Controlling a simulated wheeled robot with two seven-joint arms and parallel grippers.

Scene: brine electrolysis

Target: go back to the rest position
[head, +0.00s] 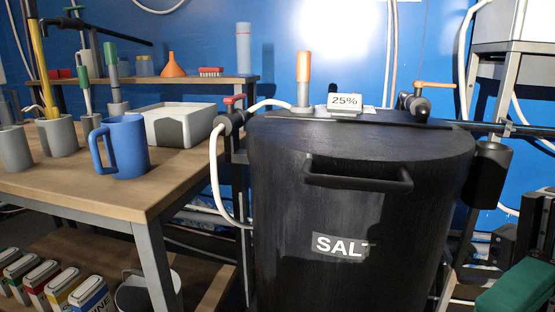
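Neither of my grippers can be made out in the head view. The task names no object. The large black tank (290,220) marked SALT stands upright in front of me, with a black handle (357,180) across its front. A sign reading 25% (344,101) and an orange-handled tool (303,75) are on its top.
A wooden table (160,185) at left holds a blue mug (123,147), grey mugs (57,136) and a white bin (181,110). Several small cartons (92,295) are on the lower shelf. A green box (518,288) and dark frame parts are at right.

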